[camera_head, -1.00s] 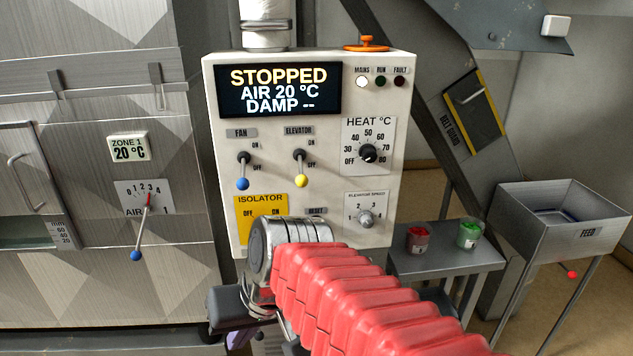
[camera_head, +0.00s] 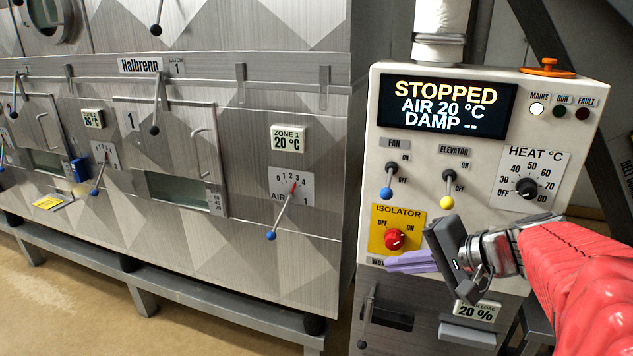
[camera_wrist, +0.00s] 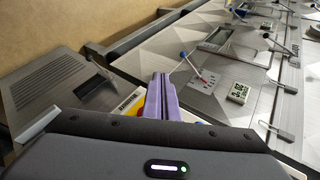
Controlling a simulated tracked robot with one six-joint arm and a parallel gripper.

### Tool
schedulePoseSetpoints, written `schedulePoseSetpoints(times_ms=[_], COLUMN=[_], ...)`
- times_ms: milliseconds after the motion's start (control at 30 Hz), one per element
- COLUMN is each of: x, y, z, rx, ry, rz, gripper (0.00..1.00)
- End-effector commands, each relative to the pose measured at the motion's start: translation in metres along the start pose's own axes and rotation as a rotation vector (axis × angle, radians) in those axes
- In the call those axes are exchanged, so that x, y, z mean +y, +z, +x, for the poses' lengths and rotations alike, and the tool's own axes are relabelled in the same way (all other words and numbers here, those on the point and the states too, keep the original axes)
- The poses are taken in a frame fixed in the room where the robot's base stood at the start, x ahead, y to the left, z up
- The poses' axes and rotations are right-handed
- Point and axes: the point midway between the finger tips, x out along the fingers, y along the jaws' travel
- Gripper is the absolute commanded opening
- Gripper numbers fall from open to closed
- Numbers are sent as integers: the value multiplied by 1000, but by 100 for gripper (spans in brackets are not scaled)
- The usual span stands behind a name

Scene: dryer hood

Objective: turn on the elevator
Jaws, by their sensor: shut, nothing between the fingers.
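The elevator switch (camera_head: 447,202) is a short lever with a yellow ball on the pale control panel (camera_head: 430,160). Its lever hangs down, by the OFF mark. The panel's display (camera_head: 447,108) reads STOPPED, AIR 20 °C, DAMP --. My gripper (camera_head: 390,265) has purple fingers, shut and empty. In the head view it is below the elevator switch, just under the yellow isolator plate, pointing left. Whether it touches the panel I cannot tell. In the wrist view the shut fingers (camera_wrist: 158,97) stand in the middle; the elevator switch does not show there.
The fan switch (camera_head: 387,193), blue-tipped and down, is left of the elevator switch. The red isolator knob (camera_head: 396,239) is just above my fingers. The heat dial (camera_head: 526,187) is to the right. The MAINS lamp (camera_head: 537,109) is lit white. The metal dryer (camera_head: 240,220) fills the left.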

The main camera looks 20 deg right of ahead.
Motion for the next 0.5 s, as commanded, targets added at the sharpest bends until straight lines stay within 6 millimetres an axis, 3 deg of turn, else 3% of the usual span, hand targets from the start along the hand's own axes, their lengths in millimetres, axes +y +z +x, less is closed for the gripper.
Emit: schedulePoseSetpoints(times_ms=[267, 500], x=[1, 11], y=[-71, -134], z=[-34, -77], rx=[114, 234], ry=[-167, -318], rz=[153, 260], gripper=[0, 0])
